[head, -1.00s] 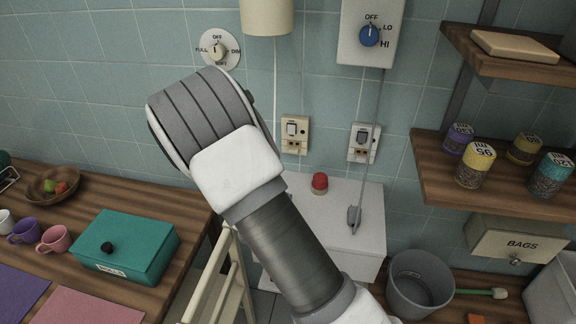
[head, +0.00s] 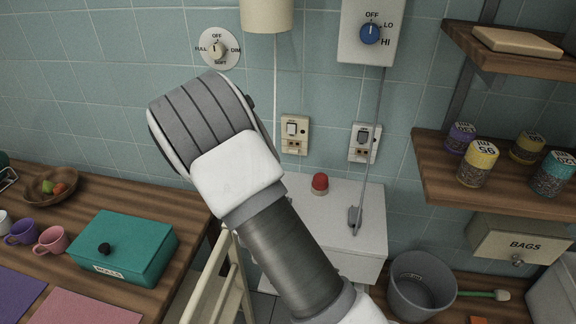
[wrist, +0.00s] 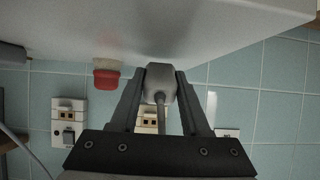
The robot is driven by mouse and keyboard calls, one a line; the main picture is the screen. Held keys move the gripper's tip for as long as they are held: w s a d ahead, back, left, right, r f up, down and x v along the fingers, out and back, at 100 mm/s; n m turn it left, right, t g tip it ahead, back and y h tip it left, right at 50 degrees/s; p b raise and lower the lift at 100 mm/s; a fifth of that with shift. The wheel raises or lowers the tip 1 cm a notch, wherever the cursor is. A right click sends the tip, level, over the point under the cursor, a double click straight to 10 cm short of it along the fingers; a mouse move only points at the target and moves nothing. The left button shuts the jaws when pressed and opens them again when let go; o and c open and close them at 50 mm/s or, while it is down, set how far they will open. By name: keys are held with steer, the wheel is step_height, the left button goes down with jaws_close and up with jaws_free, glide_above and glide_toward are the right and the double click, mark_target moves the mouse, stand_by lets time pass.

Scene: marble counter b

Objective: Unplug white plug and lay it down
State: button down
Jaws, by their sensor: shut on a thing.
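In the wrist view, which looks upside down, my gripper (wrist: 160,88) is shut on a pale grey-white plug (wrist: 159,76). Its cord runs back between the fingers. The plug is apart from the cream wall outlet (wrist: 151,124), whose socket holes show behind it. The plug's end is close to the white box top (wrist: 220,30); I cannot tell whether they touch. In the head view, my arm hides the gripper and the held plug. The cream outlet (head: 294,135) and white box top (head: 290,215) show there.
A red button (head: 320,183) stands on the white box. A grey plug (head: 354,218) on a cord lies at its right. A second outlet (head: 364,143) is on the wall. A wooden shelf with jars (head: 480,180) is at right, and a teal box (head: 125,245) at left.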

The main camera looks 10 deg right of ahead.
steer(key=shift+f+b, duration=0.4)
steer(key=shift+f, duration=0.1)
steer(key=shift+c, duration=1.5)
jaws_free()
steer(key=p+v, duration=0.2)
steer(key=v, duration=1.5)
step_height(320, 180, up, 13)
steer(key=s+a+n+g+y, duration=0.2)
steer(key=a+n+g+y, duration=0.1)
steer(key=y, duration=0.5)
steer(key=s+d+r+g+h, duration=0.1)
steer(key=s+d+r, duration=0.2)
steer(key=s+d, duration=0.3)
steer(key=s+d+r+n+g+h, duration=0.1)
steer(key=s+d+r+h, duration=0.1)
steer(key=s+d+r, duration=0.2)
steer(key=s+d, duration=0.3)
steer(key=s, duration=0.1)
steer(key=shift+g+h, duration=0.3)
